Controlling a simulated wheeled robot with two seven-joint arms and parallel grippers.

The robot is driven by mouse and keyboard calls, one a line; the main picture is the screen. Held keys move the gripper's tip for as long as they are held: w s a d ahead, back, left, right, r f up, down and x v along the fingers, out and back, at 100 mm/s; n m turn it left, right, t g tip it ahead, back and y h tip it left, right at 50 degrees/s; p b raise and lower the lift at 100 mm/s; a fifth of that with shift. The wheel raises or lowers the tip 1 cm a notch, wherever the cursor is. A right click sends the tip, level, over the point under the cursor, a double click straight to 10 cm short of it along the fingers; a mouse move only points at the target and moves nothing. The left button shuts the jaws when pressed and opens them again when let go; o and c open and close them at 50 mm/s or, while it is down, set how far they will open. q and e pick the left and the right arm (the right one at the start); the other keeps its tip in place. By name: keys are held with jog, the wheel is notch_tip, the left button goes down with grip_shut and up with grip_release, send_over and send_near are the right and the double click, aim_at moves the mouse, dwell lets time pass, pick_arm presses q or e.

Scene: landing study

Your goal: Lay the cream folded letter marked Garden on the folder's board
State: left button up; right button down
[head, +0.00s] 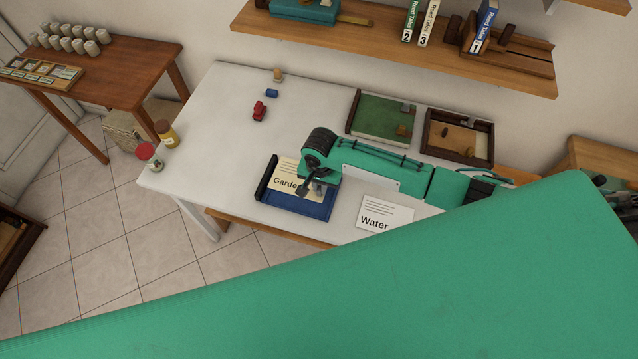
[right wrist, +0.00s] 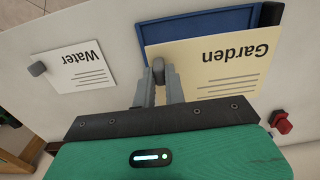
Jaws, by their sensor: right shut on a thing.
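The cream letter marked Garden (head: 285,174) is over the folder's blue board (head: 298,206); it also shows in the right wrist view (right wrist: 215,68). My right gripper (head: 318,189) is shut on the letter's edge, at a small grey grip piece between its fingertips in the right wrist view (right wrist: 159,76). The board shows past the letter's edges, with a dark bar (head: 265,177) along its left side. I cannot tell whether the letter touches the board. My left gripper is not in view.
A white letter marked Water (head: 384,213) lies on the white table (head: 205,130), right of the folder. A green-based tray (head: 381,118) and a brown tray (head: 458,138) stand behind my right arm. A red object (head: 259,111) lies behind the folder. The table's left part is mostly clear.

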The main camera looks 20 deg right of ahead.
jog(key=shift+r+p, duration=0.15)
jog(key=shift+p, duration=0.4)
notch_tip(320, 180, down, 4)
jog(key=shift+r+b, duration=0.15)
jog(key=shift+b, duration=0.65)
jog(key=shift+f, duration=0.65)
pick_arm(q)
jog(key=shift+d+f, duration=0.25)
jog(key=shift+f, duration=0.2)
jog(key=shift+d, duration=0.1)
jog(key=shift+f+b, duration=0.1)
jog(key=shift+b, duration=0.2)
pick_arm(e)
jog(key=shift+f, duration=0.2)
jog(key=shift+f+b, duration=0.6)
jog(key=shift+f, duration=0.55)
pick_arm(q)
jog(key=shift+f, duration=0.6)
pick_arm(e)
jog(key=shift+f, duration=0.1)
